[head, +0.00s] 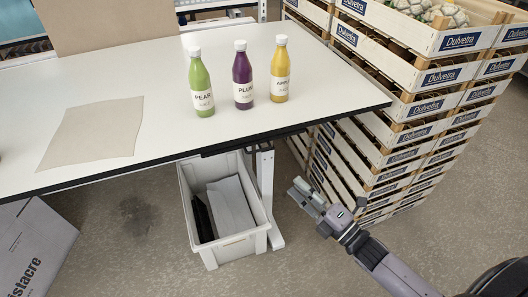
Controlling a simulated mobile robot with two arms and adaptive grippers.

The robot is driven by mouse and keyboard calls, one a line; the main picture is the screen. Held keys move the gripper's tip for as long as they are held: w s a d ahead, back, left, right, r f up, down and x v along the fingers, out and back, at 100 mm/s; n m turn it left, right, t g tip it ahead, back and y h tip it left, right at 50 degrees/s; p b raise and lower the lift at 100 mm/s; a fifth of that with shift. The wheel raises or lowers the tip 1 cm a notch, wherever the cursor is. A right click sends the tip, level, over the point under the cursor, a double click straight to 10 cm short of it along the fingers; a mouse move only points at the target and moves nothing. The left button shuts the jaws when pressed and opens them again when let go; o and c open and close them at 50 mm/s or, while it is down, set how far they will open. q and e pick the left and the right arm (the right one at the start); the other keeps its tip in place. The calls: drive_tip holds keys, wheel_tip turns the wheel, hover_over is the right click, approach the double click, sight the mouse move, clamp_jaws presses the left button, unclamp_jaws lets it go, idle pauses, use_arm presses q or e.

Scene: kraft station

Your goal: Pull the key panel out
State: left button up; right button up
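A thin dark strip (232,148) shows under the front edge of the white table (150,62), above the bin. I cannot tell for sure whether this is the key panel; no keys can be made out on it. My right gripper (303,191) is at the lower right, below the table's front edge and to the right of the table leg. It points up and to the left, and nothing shows held in it. Its fingers are small here, and I cannot tell whether they are apart. My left gripper is not in view.
Three bottles, green (201,86), purple (242,78) and yellow (280,72), stand on the table. A brown sheet (92,132) lies at left. A white bin (257,211) stands below. Stacked crates (440,77) block the right.

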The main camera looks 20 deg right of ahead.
drive_tip(key=p+x, duration=0.2)
drive_tip(key=x, duration=1.2)
drive_tip(key=shift+w, duration=0.4)
drive_tip(key=shift+a+f, duration=0.1)
drive_tip(key=shift+f, duration=0.05)
drive_tip(key=shift+c, duration=0.2)
clamp_jaws()
